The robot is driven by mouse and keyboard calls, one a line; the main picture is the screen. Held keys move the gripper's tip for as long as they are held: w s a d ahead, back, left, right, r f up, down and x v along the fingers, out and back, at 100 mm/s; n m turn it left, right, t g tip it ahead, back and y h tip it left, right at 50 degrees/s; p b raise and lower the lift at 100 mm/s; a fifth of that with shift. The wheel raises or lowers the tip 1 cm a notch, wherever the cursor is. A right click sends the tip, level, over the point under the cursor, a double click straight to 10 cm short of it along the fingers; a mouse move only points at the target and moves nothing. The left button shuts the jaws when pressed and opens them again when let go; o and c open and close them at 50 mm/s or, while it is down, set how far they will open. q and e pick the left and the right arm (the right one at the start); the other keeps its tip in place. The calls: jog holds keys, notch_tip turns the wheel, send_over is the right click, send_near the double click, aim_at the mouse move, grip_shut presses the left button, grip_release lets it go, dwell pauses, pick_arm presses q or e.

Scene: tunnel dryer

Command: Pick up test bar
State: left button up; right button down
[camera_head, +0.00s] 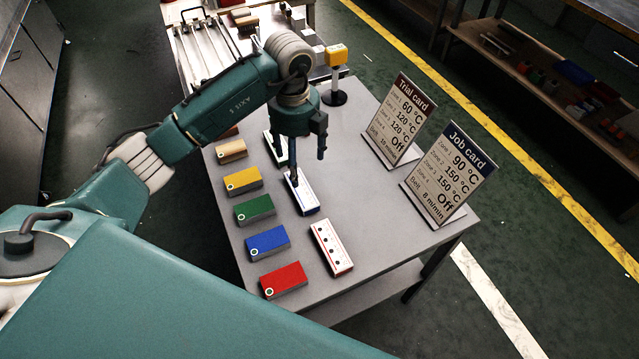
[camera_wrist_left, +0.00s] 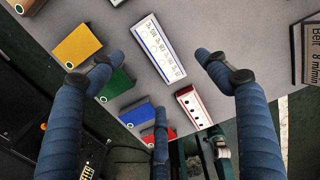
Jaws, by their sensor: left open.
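Three white bars lie on the grey table; I cannot tell which is the test bar. One white bar with a blue edge (camera_head: 306,199) lies below my left gripper (camera_head: 308,167) and is partly hidden by a finger in the head view. In the left wrist view this blue-edged bar (camera_wrist_left: 158,50) shows printed markings and lies between the spread fingers (camera_wrist_left: 160,78), with nothing held. A white bar with a red edge (camera_head: 331,247) and black dots lies nearer the front. A third white bar with a dark edge (camera_head: 270,146) is partly hidden behind the gripper. My right gripper is not in view.
Left of the bars is a row of coloured blocks: tan, yellow (camera_head: 242,181), green (camera_head: 254,209), blue (camera_head: 267,243) and red (camera_head: 284,279). A trial card (camera_head: 400,120) and a job card (camera_head: 448,175) stand on the right. A yellow device (camera_head: 336,55) stands at the back.

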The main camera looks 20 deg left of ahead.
pick_arm(q)
jog(key=p, duration=0.1)
send_over(299, 189)
notch_tip(299, 189, down, 5)
jog(key=shift+r, duration=0.1)
jog(key=shift+f, duration=0.35)
jog(key=f, duration=0.1)
jog(key=f+p, duration=0.1)
jog(key=f, duration=0.2)
jog(key=shift+s+a+f+p, duration=0.1)
jog(key=shift+s+a+p, duration=0.05)
jog(key=shift+a+p, duration=0.2)
jog(key=shift+d+f, duration=0.1)
jog(key=shift+f, duration=0.4)
jog(key=c, duration=1.2)
jog(key=shift+c, duration=0.6)
jog(key=shift+r, duration=0.15)
